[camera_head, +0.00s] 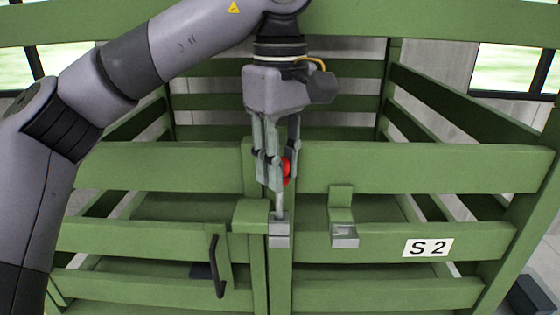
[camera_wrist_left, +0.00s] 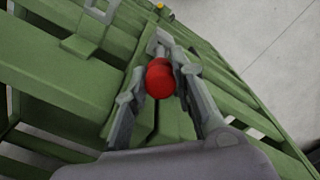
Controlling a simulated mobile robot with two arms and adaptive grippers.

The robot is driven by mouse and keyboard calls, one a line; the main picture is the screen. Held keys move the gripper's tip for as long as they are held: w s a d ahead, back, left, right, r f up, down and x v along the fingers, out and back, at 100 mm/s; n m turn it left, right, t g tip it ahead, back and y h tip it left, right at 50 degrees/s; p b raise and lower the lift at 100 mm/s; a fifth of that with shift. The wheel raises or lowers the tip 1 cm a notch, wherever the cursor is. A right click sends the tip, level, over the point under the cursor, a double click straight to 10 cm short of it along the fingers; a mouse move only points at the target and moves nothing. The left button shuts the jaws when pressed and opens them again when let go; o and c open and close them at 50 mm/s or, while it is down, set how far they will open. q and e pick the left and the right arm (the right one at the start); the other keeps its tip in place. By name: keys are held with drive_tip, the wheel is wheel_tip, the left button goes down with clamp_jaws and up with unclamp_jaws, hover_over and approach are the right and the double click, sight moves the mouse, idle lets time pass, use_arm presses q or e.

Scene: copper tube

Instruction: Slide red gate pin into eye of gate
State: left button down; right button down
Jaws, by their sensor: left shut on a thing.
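The gate pin has a red knob (camera_head: 287,169) and a grey shaft (camera_head: 279,202) pointing down. My left gripper (camera_head: 276,178) is shut on the pin just below the knob, in front of the gap at the gate's edge. The knob also shows between the fingers in the left wrist view (camera_wrist_left: 160,78). The shaft's lower end meets a grey metal eye (camera_head: 279,238) on the green gate (camera_head: 180,238). I cannot tell whether the tip is inside the eye or in front of it. My right gripper is not in view.
A second metal eye (camera_head: 344,237) sits on a green block to the right. A black handle (camera_head: 216,266) is on the gate at the left. An "S 2" sign (camera_head: 428,247) is on the right panel. Green rails surround the arm.

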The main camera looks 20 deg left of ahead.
sight(280, 215)
use_arm(q)
drive_tip(key=shift+f+b, duration=0.7)
drive_tip(key=shift+f, duration=0.3)
drive_tip(key=shift+f+b, duration=1.6)
drive_tip(key=shift+f, duration=0.7)
drive_tip(key=c, duration=1.3)
unclamp_jaws()
drive_tip(key=shift+r, duration=0.15)
wheel_tip(280, 215, up, 12)
drive_tip(key=shift+f, duration=0.1)
drive_tip(key=shift+f, duration=0.1)
